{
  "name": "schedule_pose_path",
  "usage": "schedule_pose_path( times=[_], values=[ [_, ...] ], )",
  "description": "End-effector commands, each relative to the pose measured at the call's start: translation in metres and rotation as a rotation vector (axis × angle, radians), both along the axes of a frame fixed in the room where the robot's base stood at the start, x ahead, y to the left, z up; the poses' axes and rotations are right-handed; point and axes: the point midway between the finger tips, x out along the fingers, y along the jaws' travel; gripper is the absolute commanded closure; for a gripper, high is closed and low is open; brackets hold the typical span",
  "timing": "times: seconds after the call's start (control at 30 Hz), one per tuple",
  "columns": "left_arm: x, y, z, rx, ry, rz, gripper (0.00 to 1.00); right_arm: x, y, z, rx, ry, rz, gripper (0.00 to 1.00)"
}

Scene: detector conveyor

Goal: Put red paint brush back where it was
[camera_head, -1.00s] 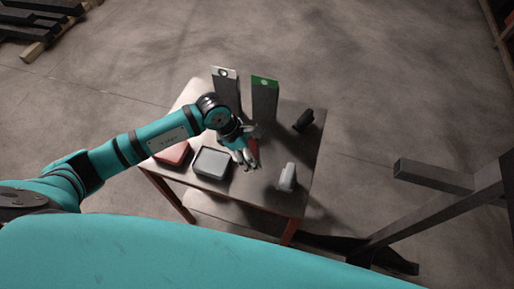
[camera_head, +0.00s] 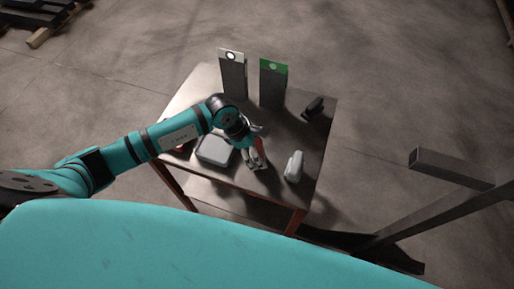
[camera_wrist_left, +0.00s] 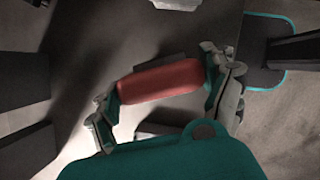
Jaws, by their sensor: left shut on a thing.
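My left gripper (camera_head: 256,163) is above the table (camera_head: 232,180), near its front middle. In the left wrist view its fingers (camera_wrist_left: 165,92) are closed on both ends of a red, rounded piece, the red paint brush (camera_wrist_left: 160,80). A bit of its red shows beside the fingers in the head view (camera_head: 260,147). The rest of the brush is hidden or too small to tell. Whether it touches the table is unclear. My right gripper is not in view.
A grey square container (camera_head: 213,150) is left of the gripper, a red item (camera_head: 182,148) partly behind my arm. A pale grey object (camera_head: 293,166) stands right, a black one (camera_head: 313,108) behind it. Two tall boxes, white-topped (camera_head: 232,75) and green-topped (camera_head: 273,85), stand at the back.

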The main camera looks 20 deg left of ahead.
Motion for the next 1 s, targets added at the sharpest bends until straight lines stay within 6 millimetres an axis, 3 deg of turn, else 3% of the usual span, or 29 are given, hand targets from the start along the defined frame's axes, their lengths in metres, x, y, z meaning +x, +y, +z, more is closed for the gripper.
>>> schedule_pose_path(
  times=[0.7,0.73,0.83,1.0],
  values=[
    [0.000,0.000,-0.010,0.000,-0.001,-0.001,0.43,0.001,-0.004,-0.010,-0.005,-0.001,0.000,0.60],
    [0.000,0.000,-0.009,0.000,-0.002,-0.001,0.15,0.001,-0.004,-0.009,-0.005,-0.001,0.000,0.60],
    [0.000,0.000,-0.009,0.000,-0.001,0.000,0.02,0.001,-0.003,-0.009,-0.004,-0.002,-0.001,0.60],
    [0.000,0.000,-0.009,0.000,0.000,0.000,0.00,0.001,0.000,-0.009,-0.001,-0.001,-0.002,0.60]
  ],
)
